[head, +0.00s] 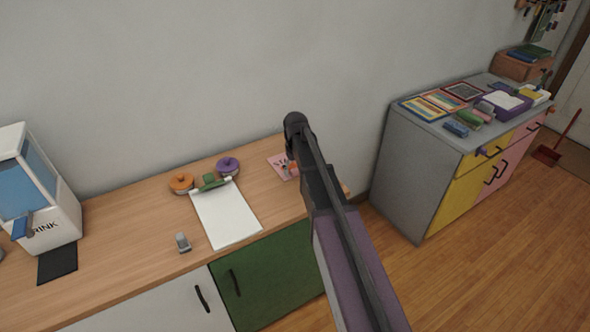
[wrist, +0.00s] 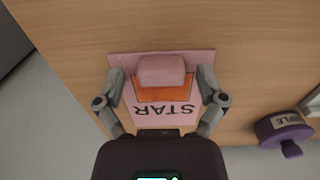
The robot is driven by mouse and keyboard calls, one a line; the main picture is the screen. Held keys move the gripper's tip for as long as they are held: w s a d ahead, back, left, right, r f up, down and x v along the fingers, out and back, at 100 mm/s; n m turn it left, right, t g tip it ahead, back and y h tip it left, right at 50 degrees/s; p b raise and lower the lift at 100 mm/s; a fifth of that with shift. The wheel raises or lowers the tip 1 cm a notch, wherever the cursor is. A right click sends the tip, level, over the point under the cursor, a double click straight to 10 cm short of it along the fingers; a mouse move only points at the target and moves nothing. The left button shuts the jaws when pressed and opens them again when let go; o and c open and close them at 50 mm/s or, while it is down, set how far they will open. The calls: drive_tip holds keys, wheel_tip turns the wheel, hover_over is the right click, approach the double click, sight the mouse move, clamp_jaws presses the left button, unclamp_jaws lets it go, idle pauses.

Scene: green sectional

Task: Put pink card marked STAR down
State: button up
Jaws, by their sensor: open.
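The pink card marked STAR (wrist: 160,116) lies flat on the wooden counter in the wrist view, with an orange patch and a raised pink block (wrist: 161,70) on it. In the head view the card (head: 278,164) shows at the counter's right part, partly hidden behind my arm. My gripper (wrist: 166,82) is open, its two grey fingers on either side of the pink block. I cannot tell whether the fingers touch it.
A purple round piece (wrist: 284,131) labelled PURPLE sits right of the card in the wrist view. On the counter (head: 130,262) are an orange round piece (head: 181,183), white paper (head: 228,220), a small grey object (head: 183,242) and a drink machine (head: 42,190). A grey cabinet (head: 415,165) stands right, past a gap.

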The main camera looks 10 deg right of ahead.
wheel_tip(320, 180, up, 12)
drive_tip(key=p, duration=1.1)
drive_tip(key=shift+p, duration=0.3)
drive_tip(key=shift+s, duration=0.1)
idle(0.3)
drive_tip(key=s+a+m, duration=0.1)
drive_tip(key=s+m, duration=0.2)
drive_tip(key=s, duration=2)
drive_tip(key=shift+s+a+m, duration=0.25)
drive_tip(key=shift+a+m, duration=0.05)
drive_tip(key=shift+a, duration=0.1)
